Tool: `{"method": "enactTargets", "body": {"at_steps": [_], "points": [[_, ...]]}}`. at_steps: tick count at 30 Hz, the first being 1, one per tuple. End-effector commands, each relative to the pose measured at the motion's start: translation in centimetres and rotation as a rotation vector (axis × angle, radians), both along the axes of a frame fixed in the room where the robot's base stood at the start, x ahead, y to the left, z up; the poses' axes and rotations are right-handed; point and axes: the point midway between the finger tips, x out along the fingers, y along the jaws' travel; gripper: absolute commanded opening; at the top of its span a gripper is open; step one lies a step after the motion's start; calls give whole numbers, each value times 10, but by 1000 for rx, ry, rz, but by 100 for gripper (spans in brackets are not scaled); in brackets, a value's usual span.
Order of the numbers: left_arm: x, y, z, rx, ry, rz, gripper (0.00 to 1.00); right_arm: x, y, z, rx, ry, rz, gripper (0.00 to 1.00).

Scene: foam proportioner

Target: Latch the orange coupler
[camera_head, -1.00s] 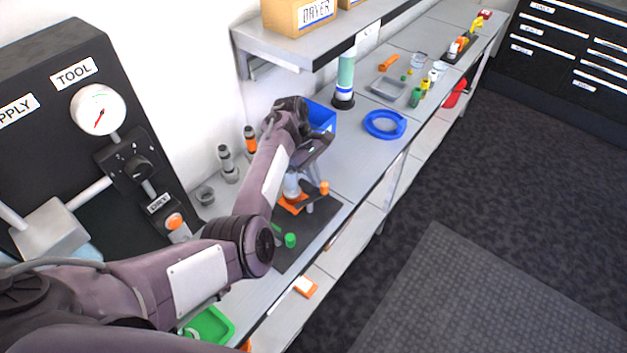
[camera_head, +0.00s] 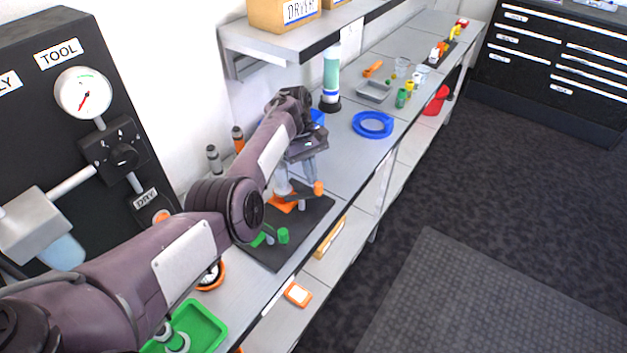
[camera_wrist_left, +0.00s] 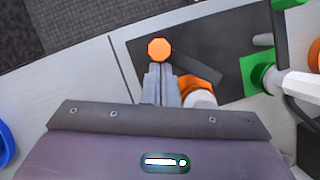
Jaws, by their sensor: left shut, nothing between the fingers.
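The orange coupler has an orange base (camera_head: 282,205) on a dark mat and a pale body above it. Its lever ends in an orange knob (camera_head: 318,187), standing out to the right of the body in the head view. My left gripper (camera_head: 309,177) is shut and empty, its fingers pointing down beside the knob. In the left wrist view the closed fingertips (camera_wrist_left: 160,68) lie right at the orange knob (camera_wrist_left: 159,49); I cannot tell whether they touch. The orange base (camera_wrist_left: 201,86) is partly hidden behind the pale body. My right gripper is not in view.
A green coupler with a green knob (camera_head: 283,236) stands on the same dark mat (camera_head: 310,218), nearer me. A green tray (camera_head: 203,325) is at the near end of the bench. A blue ring (camera_head: 372,124) lies farther along. A shelf (camera_head: 300,45) overhangs the bench behind.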

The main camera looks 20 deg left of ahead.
Motion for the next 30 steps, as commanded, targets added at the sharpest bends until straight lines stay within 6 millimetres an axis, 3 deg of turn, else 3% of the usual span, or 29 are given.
{"method": "enactTargets", "body": {"at_steps": [15, 30], "points": [[-14, -8, 3, 1, 2, -453, 0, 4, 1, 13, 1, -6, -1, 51], [-21, -15, 2, 0, 0, -443, 0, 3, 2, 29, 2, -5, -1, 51]]}}
